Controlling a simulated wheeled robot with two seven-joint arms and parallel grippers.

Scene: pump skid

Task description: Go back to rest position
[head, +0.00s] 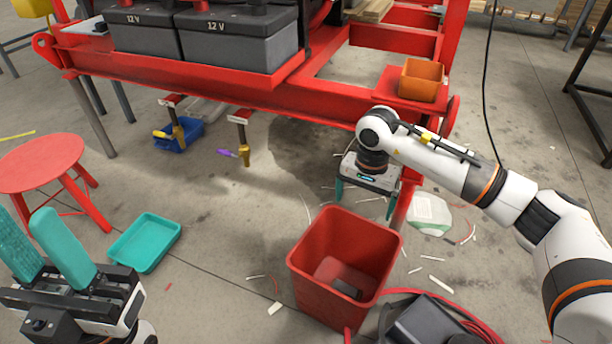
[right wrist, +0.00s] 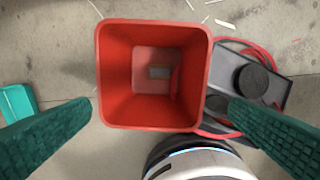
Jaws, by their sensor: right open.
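My right gripper (head: 364,200) hangs with its fingers down, behind the red bin in the head view, open and empty. In the right wrist view its two green fingers (right wrist: 160,112) stand wide apart, with the red bin (right wrist: 105,75) seen between and beyond them. My left gripper (head: 27,213) is at the lower left of the head view, teal fingers pointing up, with a gap and nothing between them. The red bin (head: 312,262) stands on the floor and holds a small dark grey item (head: 346,288).
The red skid frame (head: 240,95) carries two 12 V batteries (head: 235,45) and an orange box (head: 421,80). A red stool (head: 40,162) and teal tray (head: 145,243) are at left. A black-and-grey device (head: 428,325) with a red hose lies right of the bin. Scraps litter the floor.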

